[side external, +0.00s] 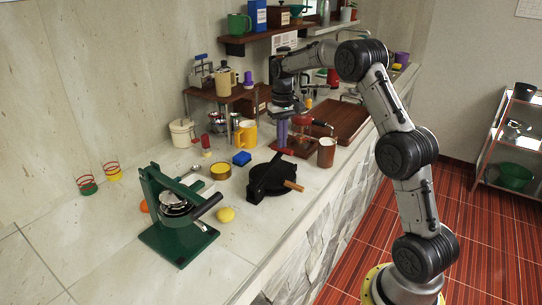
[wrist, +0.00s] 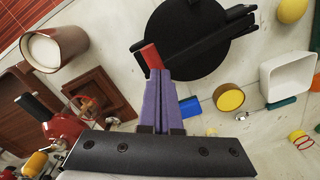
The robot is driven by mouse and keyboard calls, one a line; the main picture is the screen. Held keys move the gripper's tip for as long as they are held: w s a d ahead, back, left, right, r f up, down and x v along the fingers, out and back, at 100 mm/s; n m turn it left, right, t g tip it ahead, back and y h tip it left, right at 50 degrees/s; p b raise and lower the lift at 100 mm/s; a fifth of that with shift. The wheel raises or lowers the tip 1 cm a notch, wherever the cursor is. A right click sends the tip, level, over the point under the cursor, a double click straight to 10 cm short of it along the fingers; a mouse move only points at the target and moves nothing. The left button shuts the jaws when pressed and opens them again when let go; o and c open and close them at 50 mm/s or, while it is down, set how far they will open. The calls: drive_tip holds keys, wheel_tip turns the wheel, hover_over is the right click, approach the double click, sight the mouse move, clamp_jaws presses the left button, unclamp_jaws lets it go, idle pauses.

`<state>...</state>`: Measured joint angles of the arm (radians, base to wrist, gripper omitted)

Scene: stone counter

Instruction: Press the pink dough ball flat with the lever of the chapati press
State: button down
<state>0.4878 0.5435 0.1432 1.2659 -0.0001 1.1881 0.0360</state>
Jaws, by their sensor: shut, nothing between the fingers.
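The black chapati press (side external: 272,180) stands on the counter in the middle of the side view, with a short brown handle (side external: 294,186) pointing front right. In the wrist view, its round black plate (wrist: 182,42) lies at the top, crossed by dark bars, and its reddish handle end (wrist: 150,57) shows just beyond my fingertips. My gripper (side external: 283,146) is shut and empty, its purple fingers pointing down behind the press and apart from it in the side view. I cannot see the pink dough ball in either view.
A brown mug (side external: 326,154) stands right of the press. A green press-like device (side external: 178,240) stands at front left. Wooden boards (side external: 340,122) lie behind.

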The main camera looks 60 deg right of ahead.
drive_tip(key=shift+d+f, duration=0.2)
drive_tip(key=shift+f, duration=0.55)
drive_tip(key=shift+d+f, duration=0.2)
drive_tip(key=shift+f, duration=0.55)
idle(2.6)
drive_tip(key=shift+r, duration=3.55)
